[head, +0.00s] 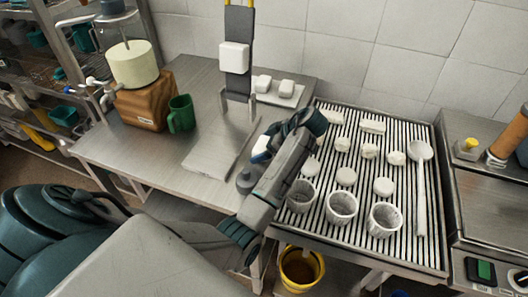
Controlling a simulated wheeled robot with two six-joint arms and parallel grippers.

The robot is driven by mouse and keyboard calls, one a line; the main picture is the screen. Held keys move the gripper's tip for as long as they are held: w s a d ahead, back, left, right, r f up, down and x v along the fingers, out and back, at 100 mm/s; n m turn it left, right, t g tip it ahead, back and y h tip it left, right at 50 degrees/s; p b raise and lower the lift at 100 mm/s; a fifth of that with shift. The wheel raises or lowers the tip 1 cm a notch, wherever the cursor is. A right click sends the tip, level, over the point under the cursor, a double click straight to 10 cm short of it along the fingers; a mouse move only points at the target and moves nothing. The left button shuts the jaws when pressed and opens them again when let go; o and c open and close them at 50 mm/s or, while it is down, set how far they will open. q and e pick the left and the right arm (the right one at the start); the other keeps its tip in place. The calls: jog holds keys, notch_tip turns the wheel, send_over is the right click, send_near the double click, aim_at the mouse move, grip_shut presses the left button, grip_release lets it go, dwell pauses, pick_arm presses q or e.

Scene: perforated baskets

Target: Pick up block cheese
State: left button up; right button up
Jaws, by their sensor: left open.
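White cheese pieces, both rounded and blocky, lie in rows on the slatted metal rack (408,262) on the right. A blocky piece (373,126) lies near its back edge. Two more white blocks (263,84) (286,88) sit on a small tray at the back of the steel table. I cannot tell which piece is the block cheese. My left gripper (258,163) is open above the gap between table and rack, apart from the cheese pieces as far as I can see. Its wrist hides part of the rack's left edge.
Perforated baskets (342,207) and a long ladle (421,190) stand or lie on the rack. A yellow-rimmed bucket (300,270) is below.

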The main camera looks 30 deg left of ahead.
pick_arm(q)
jog(key=shift+a, duration=0.1)
jog(key=c, duration=1)
